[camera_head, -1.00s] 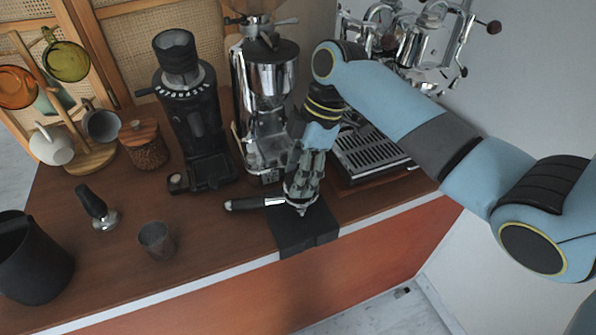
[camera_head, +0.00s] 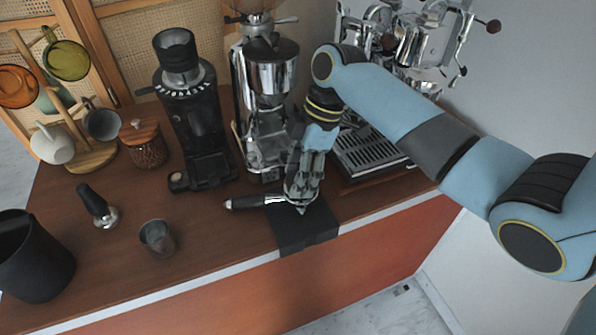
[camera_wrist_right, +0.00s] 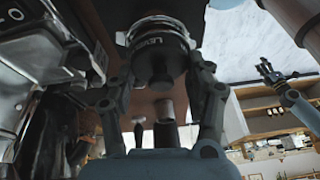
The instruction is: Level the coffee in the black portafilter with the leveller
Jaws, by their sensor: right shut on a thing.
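My right gripper (camera_head: 301,196) points down over the front edge of the counter. In the right wrist view its fingers are shut on the black round leveller (camera_wrist_right: 158,62), which has pale lettering on its side. The black portafilter (camera_head: 252,201) lies with its handle pointing left. Its basket is mostly hidden under my right gripper. In the right wrist view a shiny metal rim (camera_wrist_right: 152,20) shows against the leveller's far end; the coffee is hidden. My left gripper (camera_wrist_right: 267,70) shows small in the right wrist view, its fingers apart and empty.
A black mat (camera_head: 306,232) hangs over the counter edge below the portafilter. A metal cup (camera_head: 157,239), a tamper (camera_head: 97,206) and a dark bin (camera_head: 33,262) stand left. Grinders (camera_head: 195,120) and an espresso machine (camera_head: 420,40) stand behind. Bare counter lies between cup and mat.

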